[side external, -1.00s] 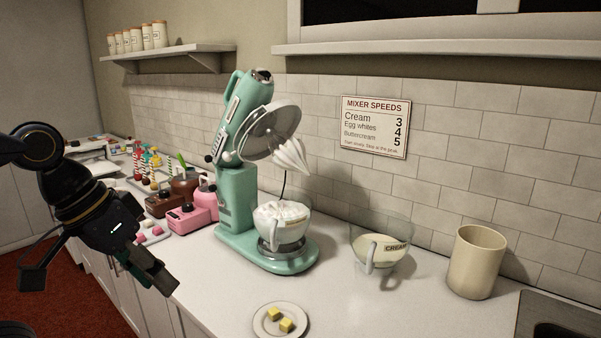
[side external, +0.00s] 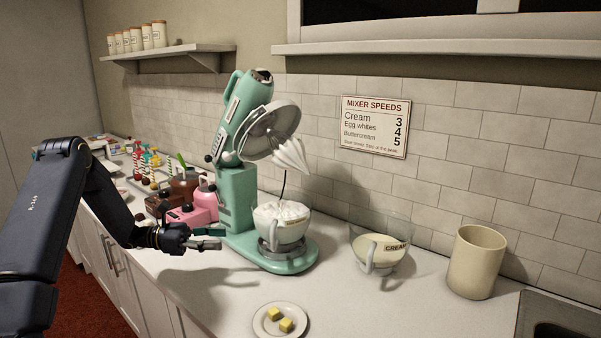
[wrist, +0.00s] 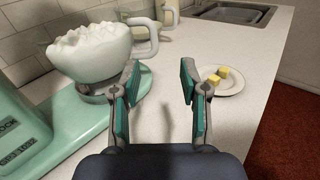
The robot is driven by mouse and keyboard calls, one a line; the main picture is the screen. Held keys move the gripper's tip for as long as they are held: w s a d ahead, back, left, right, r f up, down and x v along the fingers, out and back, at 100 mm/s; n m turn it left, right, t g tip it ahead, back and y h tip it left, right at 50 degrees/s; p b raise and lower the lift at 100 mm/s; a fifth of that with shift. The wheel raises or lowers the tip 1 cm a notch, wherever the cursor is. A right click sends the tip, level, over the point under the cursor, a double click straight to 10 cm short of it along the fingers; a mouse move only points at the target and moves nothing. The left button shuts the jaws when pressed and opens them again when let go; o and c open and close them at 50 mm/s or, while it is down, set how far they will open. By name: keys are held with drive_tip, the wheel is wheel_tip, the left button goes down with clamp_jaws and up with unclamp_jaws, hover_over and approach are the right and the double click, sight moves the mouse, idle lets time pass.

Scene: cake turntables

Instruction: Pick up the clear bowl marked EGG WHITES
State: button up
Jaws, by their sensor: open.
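A clear bowl (side external: 282,226) heaped with white peaks sits on the mixer's base; I cannot read a marking on it. The bowl also shows in the wrist view (wrist: 90,52), upper left, its handle (wrist: 146,36) pointing right. A second clear bowl (side external: 381,250), marked CREAM, stands on the counter to the right with pale liquid in it. My gripper (side external: 214,239) is open and empty, level above the counter just left of the mixer base. In the wrist view my gripper (wrist: 160,84) has its fingers apart, with the handle beyond the left fingertip, not between them.
The green mixer (side external: 238,195) has its head tilted up, a white-coated whisk (side external: 291,156) hanging above the bowl. A plate (side external: 262,325) with yellow cubes lies at the front. A beige canister (side external: 475,262) stands at right; pink and brown items (side external: 198,205) sit behind my gripper.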

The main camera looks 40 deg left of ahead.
sight(273, 244)
drive_tip(key=shift+n+t+y, duration=0.3)
drive_tip(key=shift+n+t, duration=0.1)
drive_tip(key=shift+n, duration=0.2)
drive_tip(key=x, duration=0.4)
drive_tip(key=f+x, duration=0.1)
drive_tip(key=x, duration=0.4)
drive_tip(key=f+x, duration=0.1)
drive_tip(key=x, duration=0.4)
drive_tip(key=shift+w+f, duration=0.1)
drive_tip(key=shift+w, duration=0.3)
clamp_jaws()
